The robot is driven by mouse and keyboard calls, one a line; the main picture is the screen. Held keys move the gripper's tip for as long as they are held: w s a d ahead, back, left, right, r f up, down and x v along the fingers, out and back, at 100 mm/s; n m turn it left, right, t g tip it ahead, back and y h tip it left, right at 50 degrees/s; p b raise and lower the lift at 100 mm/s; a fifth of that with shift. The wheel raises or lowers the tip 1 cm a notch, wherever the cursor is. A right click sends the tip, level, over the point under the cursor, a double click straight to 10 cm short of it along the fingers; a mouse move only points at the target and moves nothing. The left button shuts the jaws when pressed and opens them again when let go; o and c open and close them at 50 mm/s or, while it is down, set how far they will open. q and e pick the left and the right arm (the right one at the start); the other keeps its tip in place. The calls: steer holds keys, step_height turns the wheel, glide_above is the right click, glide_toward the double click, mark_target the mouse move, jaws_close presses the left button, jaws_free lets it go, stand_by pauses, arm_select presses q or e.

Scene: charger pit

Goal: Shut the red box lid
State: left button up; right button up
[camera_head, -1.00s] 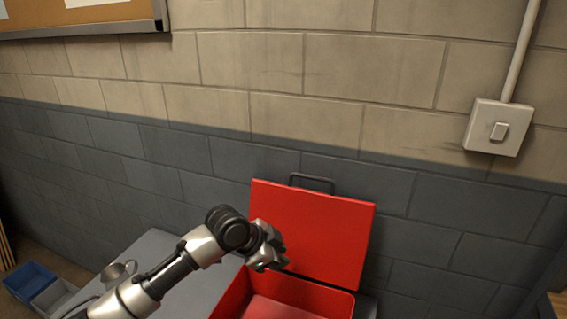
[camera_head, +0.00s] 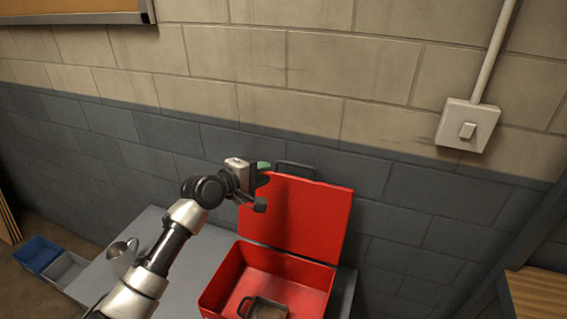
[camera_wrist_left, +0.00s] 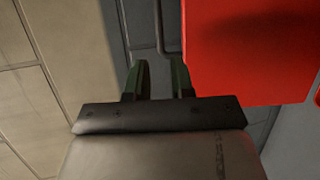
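The red box (camera_head: 222,281) stands on a grey surface against the wall, with its red lid (camera_head: 310,219) raised upright at the back. A dark handle (camera_head: 296,169) sits on the lid's top edge; it also shows in the left wrist view (camera_wrist_left: 160,30). My left gripper (camera_head: 266,187) is at the lid's upper left corner, near the handle. In the left wrist view its two fingers (camera_wrist_left: 158,80) are apart with nothing between them, and the lid (camera_wrist_left: 250,60) lies to their right. I cannot tell whether a finger touches the lid. My right gripper is not in view.
Inside the box is a small dark-handled item (camera_head: 266,309). A metal cup-like object (camera_head: 121,254) is on the grey surface (camera_head: 150,222) at left. Blue (camera_head: 37,253) and grey bins (camera_head: 66,269) are at lower left. A wooden surface (camera_head: 538,292) is at lower right.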

mark_target(289, 164)
arm_select(q)
steer(key=x, duration=0.9)
steer(key=shift+b, duration=0.3)
jaws_close()
